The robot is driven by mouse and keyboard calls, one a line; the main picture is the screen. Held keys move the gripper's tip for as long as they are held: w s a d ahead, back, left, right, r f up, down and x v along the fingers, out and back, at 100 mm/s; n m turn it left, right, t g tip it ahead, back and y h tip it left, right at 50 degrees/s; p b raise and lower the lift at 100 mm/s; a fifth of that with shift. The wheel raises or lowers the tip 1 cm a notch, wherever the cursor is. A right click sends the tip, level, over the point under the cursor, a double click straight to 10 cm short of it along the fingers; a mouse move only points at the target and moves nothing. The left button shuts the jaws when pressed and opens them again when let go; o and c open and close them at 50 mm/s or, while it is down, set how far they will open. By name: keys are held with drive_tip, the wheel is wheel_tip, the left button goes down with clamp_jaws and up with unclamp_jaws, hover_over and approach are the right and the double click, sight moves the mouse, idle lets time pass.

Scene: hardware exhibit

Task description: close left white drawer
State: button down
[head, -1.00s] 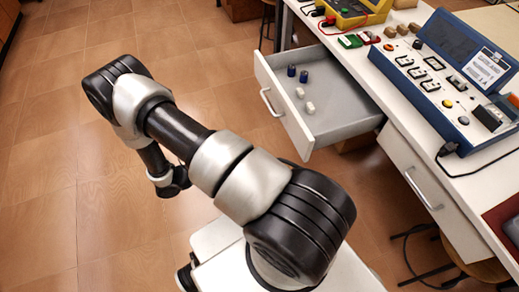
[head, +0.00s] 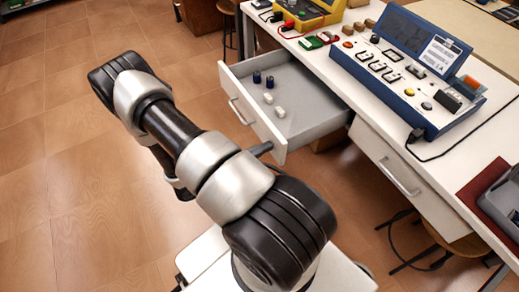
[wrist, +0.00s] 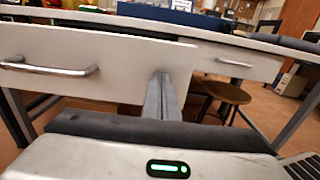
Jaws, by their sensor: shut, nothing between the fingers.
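The left white drawer (head: 262,119) is pulled out from under the white workbench, its grey inside showing. Two dark blue and two white small cylinders lie in it. Its front panel and metal handle (head: 237,112) face the lower left. In the wrist view the drawer front (wrist: 120,48) fills the upper left, with its handle (wrist: 50,70) at far left. My gripper (head: 264,148) is at the near right end of the drawer front. In the wrist view its fingers (wrist: 162,92) are shut and empty, by the panel's right edge. I cannot tell whether they touch it.
A second white drawer (head: 388,160) to the right is shut; it also shows in the wrist view (wrist: 232,60). A blue control panel (head: 405,85) and yellow meter (head: 305,12) stand on the workbench (head: 452,155). A stool (wrist: 226,92) is below. The floor at left is clear.

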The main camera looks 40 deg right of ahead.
approach(333, 114)
drive_tip(key=s+d+r, duration=0.4)
drive_tip(key=d, duration=0.1)
drive_tip(key=shift+s+d, duration=0.1)
drive_tip(key=shift+s, duration=0.05)
drive_tip(key=shift+s+d+r, duration=0.1)
drive_tip(key=shift+d+r, duration=0.05)
drive_tip(key=shift+d, duration=0.25)
drive_tip(key=shift+a, duration=0.15)
drive_tip(key=p+v, duration=0.1)
drive_tip(key=v, duration=1.3)
drive_tip(key=shift+a, duration=0.1)
